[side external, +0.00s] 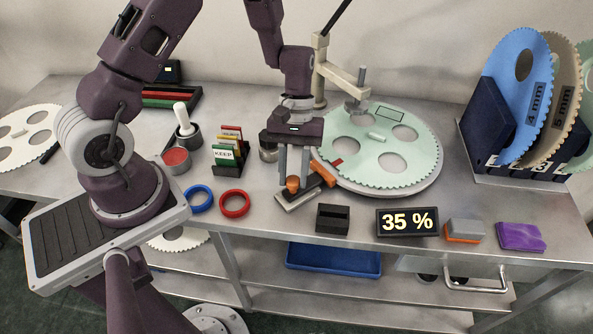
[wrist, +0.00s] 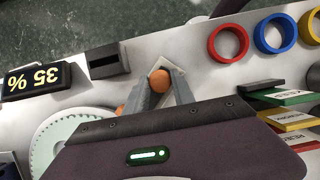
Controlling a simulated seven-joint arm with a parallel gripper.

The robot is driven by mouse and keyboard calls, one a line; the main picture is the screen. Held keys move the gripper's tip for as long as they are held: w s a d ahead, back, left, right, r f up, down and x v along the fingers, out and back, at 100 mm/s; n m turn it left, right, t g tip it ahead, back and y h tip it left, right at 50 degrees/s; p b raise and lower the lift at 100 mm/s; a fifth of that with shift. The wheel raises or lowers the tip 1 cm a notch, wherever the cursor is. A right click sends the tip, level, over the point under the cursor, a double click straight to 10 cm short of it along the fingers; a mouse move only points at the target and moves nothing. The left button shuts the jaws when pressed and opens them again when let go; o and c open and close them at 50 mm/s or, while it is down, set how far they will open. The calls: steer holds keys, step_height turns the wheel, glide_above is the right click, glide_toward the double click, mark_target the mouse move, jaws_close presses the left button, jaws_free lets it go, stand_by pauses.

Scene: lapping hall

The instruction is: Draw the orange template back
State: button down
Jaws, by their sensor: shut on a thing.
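The orange template shows as a short orange bar (side external: 323,173) at the lower left edge of the pale green toothed disc (side external: 350,168). An orange round knob (side external: 292,184) sits at its near left end, over a grey block (side external: 297,200) with a dark part beside it. My gripper (side external: 293,183) points down with its fingers on either side of the knob, shut on it. In the wrist view the knob (wrist: 160,80) shows between the fingertips, and part of the orange bar (wrist: 120,110) shows beside a finger. The link between bar and knob is largely hidden.
A black slotted block (side external: 333,218) and a 35 % display (side external: 407,222) stand close in front. Blue (side external: 200,199) and red (side external: 235,203) rings lie to the left, with a card holder (side external: 228,156) behind. A cream post with an arm (side external: 340,72) rises over the disc.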

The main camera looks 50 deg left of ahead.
steer(key=s, duration=0.4)
steer(key=shift+s, duration=0.1)
steer(key=c, duration=1.1)
jaws_free()
steer(key=shift+s, duration=0.1)
steer(key=shift+w+r, duration=0.25)
steer(key=v, duration=0.6)
steer(key=shift+a+r, duration=0.15)
steer(key=shift+r, duration=0.15)
